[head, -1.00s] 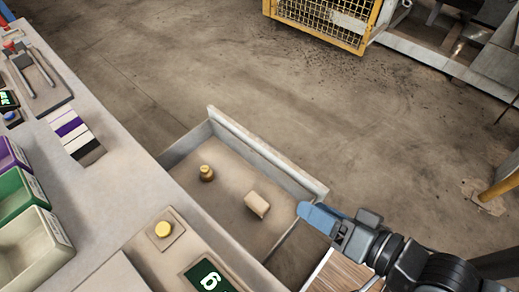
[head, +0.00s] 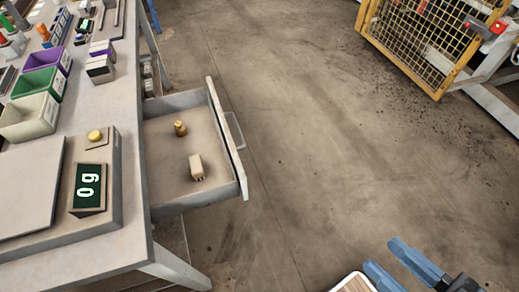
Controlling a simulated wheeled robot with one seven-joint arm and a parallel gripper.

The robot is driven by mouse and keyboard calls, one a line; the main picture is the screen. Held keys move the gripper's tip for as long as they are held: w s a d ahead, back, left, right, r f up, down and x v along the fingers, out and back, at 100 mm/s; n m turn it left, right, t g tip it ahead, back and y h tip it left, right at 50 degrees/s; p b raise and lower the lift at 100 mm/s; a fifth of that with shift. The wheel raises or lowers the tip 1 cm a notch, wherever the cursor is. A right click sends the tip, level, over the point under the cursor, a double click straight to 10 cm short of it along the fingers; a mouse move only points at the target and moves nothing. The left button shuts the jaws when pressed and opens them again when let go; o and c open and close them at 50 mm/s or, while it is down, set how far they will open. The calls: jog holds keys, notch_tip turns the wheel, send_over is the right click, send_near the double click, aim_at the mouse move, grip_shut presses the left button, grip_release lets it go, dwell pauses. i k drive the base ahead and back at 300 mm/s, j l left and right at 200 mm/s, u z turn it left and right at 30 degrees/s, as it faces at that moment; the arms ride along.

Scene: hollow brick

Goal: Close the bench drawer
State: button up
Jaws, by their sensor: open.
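The bench drawer (head: 228,137) is pulled out from the right side of the bench (head: 121,104), with its front panel and a grey bar handle (head: 236,130) facing right. Inside it stand a small brass weight (head: 180,128) and a pale block (head: 196,167). My gripper (head: 382,257) is at the lower right, over the floor, with its two blue fingers apart and nothing between them. It is well clear of the drawer, to the right and nearer to me.
On the bench are a scale (head: 93,187) reading "0g", green (head: 38,82), purple and cream bins, and small tools behind. A yellow mesh cage (head: 425,40) stands at the upper right. The floor (head: 300,130) between drawer and cage is clear.

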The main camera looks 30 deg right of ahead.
aim_at(173, 190)
jog(key=k+l+u, duration=0.3)
jog(key=k+l, duration=0.3)
jog(key=l, duration=0.2)
jog(key=k+l+u, duration=0.25)
jog(key=k+l, duration=0.4)
jog(key=i+l+z, duration=0.15)
jog(key=i, duration=0.55)
jog(key=i+z, duration=0.2)
jog(key=i, duration=0.5)
